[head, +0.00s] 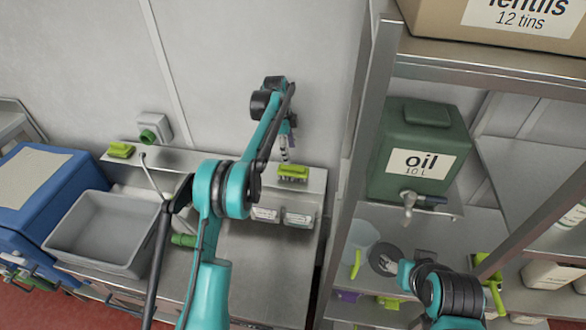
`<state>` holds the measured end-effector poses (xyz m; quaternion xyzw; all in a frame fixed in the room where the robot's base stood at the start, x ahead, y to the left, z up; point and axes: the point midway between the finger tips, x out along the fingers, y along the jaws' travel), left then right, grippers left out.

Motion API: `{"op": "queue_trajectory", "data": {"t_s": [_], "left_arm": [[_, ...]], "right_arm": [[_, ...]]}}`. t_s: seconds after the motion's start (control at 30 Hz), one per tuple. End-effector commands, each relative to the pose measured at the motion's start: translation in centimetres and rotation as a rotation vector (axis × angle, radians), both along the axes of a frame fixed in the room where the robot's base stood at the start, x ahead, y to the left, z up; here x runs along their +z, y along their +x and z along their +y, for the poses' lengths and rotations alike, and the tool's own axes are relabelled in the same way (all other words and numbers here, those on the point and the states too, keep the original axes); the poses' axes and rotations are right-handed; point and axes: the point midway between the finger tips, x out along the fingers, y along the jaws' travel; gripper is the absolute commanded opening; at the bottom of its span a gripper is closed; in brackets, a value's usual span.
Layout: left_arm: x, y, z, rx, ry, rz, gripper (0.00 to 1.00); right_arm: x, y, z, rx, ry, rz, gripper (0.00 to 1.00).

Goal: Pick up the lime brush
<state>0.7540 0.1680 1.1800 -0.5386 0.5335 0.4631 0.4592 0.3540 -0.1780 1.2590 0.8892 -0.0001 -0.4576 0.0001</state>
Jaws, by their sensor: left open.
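A lime brush (293,171) lies on the ledge at the back of the steel counter, near its right end. A second lime block (121,150) that looks similar lies on the ledge's left end. My left gripper (286,156) is open and points down just above and slightly left of the right-hand lime brush. It looks empty; I cannot tell whether it touches the brush.
A grey basin (100,232) stands on the counter (262,285) at left, beside a blue bin (40,195). Two small labelled containers (298,217) sit below the brush. A steel rack (362,130) with a green oil drum (415,150) closes off the right side.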

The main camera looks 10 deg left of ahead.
Motion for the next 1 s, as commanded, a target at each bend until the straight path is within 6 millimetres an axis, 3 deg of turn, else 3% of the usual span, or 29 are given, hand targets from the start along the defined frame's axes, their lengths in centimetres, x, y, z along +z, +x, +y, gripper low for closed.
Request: {"op": "queue_trajectory", "data": {"t_s": [0.6,0.87,1.0], "left_arm": [[-7.4,0.1,-1.4,-0.006,0.0,0.001,0.67],[-7.7,0.1,-1.5,-0.006,0.0,0.001,0.67],[-7.7,0.1,-1.5,-0.005,0.0,0.001,0.33]], "right_arm": [[0.4,0.0,0.0,0.0,0.0,0.0,0.61],[0.4,0.0,0.0,0.0,0.0,0.0,0.61],[0.4,0.0,0.0,0.0,0.0,0.0,0.61]]}}
